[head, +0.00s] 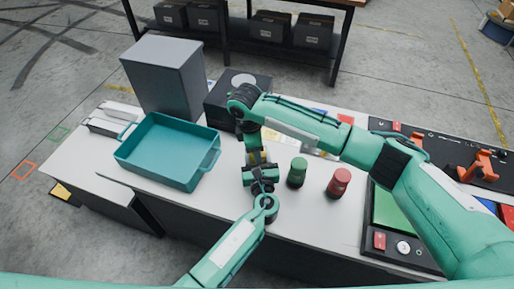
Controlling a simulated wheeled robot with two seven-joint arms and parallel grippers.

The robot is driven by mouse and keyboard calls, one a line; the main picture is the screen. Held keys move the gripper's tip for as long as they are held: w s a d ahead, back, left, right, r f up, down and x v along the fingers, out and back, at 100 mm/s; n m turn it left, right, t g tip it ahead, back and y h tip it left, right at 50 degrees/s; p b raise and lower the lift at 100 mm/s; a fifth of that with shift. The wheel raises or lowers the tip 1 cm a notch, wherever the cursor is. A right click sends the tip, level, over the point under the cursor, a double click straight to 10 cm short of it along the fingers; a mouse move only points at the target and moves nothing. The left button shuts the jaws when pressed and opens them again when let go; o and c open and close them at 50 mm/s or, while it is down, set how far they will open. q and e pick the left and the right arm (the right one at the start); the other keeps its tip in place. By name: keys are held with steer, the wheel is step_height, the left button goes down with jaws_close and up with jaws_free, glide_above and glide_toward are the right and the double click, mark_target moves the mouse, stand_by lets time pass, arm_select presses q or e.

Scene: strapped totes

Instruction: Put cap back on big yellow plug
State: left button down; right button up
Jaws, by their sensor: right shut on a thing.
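A yellow piece (257,157) shows between my two grippers, over the table's middle. It is small and mostly hidden, so I cannot tell cap from plug body. My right gripper (253,146) reaches down from above and is shut on this yellow piece. My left gripper (261,171) comes up from the front edge, close to the piece's near side. I cannot tell whether its fingers are open or touching it.
A green plug (297,172) and a red plug (339,182) stand upright to the right. A teal tote (158,173) lies left, with a grey box (165,79) behind it. A black box (222,100) stands behind the grippers. A dark panel (405,253) fills the right side.

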stand_by(0.3)
steer(key=o, duration=0.9)
steer(key=shift+o, duration=0.2)
steer(key=shift+s, duration=0.15)
steer(key=shift+r, duration=2.3)
steer(key=shift+c, duration=0.4)
